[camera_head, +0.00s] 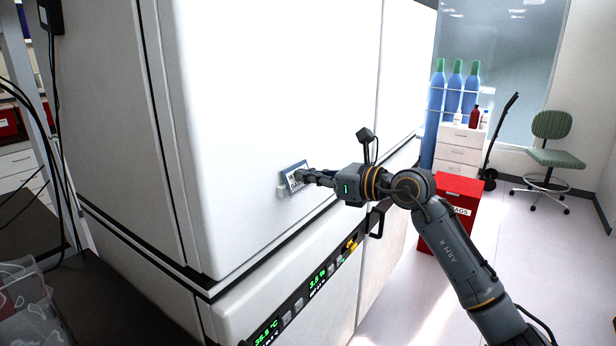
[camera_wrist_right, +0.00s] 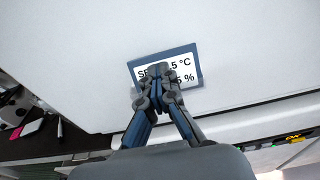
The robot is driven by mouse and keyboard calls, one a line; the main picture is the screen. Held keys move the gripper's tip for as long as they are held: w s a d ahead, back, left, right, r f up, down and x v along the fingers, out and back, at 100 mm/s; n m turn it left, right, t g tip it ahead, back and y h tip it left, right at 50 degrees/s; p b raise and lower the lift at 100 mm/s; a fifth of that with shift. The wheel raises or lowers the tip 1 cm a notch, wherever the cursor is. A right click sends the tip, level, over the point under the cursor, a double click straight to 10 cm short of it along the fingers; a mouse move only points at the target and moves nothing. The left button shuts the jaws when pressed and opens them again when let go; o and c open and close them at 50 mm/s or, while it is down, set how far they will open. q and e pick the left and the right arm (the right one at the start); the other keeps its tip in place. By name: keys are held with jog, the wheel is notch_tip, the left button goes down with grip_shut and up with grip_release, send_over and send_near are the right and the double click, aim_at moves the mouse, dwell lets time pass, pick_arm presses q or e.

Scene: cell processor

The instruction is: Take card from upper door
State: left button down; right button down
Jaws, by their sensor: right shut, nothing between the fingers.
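The card (camera_head: 290,172) is a blue-bordered rectangle with a white printed label. It sits low on the white upper door (camera_head: 270,90), by a small pale holder (camera_head: 281,193). In the wrist view the card (camera_wrist_right: 190,57) shows parts of its text, with "5 °C" and "%" readable. My right gripper (camera_head: 302,177) is at the card's face, and its fingertips (camera_wrist_right: 158,72) cover the label's middle and lower part. The fingers are shut with nothing between them. Whether the tips touch the card is unclear. My left gripper is not in view.
Below the upper door is a control strip (camera_head: 310,290) with green readouts and a dark handle (camera_head: 377,222). A red bin (camera_head: 440,232) and blue gas cylinders (camera_head: 436,98) stand to the right. A dark worktop with a clear bag (camera_head: 30,310) is at lower left.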

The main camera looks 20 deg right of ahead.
jog(key=shift+w+r+p, duration=0.2)
jog(key=shift+r+p, duration=0.15)
jog(key=shift+r, duration=0.05)
jog(key=shift+a+r+p, duration=0.1)
jog(key=shift+r+p, duration=1.15)
jog(key=shift+r, duration=0.6)
jog(key=c, duration=1.6)
grip_release()
jog(key=shift+w, duration=0.1)
